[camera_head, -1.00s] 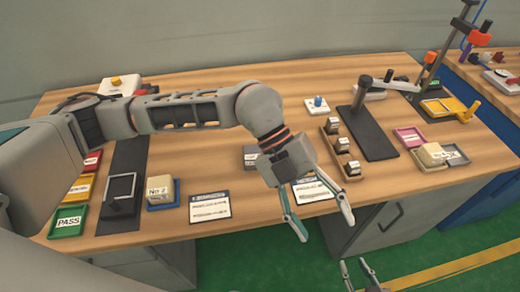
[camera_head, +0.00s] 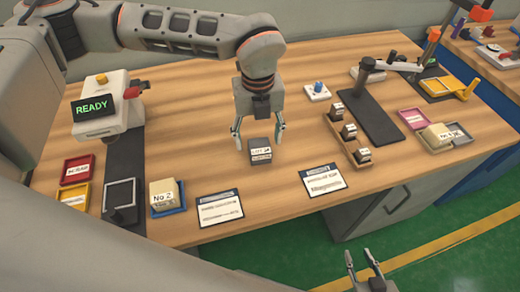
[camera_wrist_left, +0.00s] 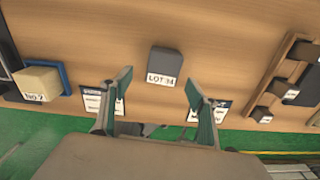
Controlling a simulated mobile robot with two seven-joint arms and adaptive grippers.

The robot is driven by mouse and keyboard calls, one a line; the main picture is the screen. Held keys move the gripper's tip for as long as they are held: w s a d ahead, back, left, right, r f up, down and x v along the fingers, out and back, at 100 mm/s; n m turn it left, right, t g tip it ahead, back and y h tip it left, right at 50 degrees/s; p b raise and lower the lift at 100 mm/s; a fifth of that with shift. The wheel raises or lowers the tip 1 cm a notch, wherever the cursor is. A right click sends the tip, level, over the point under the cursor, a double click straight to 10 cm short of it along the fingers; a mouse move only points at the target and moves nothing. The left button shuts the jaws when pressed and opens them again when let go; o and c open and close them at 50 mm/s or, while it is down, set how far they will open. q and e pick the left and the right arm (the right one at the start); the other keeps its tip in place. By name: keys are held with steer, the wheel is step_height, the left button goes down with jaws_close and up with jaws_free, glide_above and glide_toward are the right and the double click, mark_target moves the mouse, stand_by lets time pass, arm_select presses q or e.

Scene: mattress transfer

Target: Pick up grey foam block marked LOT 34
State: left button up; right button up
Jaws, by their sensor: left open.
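The grey foam block (camera_head: 260,150) stands on the wooden table (camera_head: 225,172) near its middle. Its white label reads LOT 34 in the left wrist view, where the block (camera_wrist_left: 165,62) sits ahead of the fingertips. My left gripper (camera_head: 259,138) is open and points down, its fingers apart on either side of the block in the head view. In the left wrist view my left gripper (camera_wrist_left: 160,80) shows empty space between its fingers; I cannot tell whether they touch the block. My right gripper (camera_head: 364,262) has its fingers apart, low over the green floor, empty.
A tan block marked No 2 (camera_head: 166,196) sits in a blue tray to the left. Two printed cards (camera_head: 220,208) (camera_head: 322,181) lie along the front edge. A wooden rack (camera_head: 347,138) with small dark blocks stands right. A device reading READY (camera_head: 98,108) stands left.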

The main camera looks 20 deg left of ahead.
mark_target(260, 149)
arm_select(q)
steer(key=f, duration=0.5)
steer(key=shift+d+f, duration=0.1)
steer(key=shift+d, duration=0.2)
steer(key=c, duration=1.1)
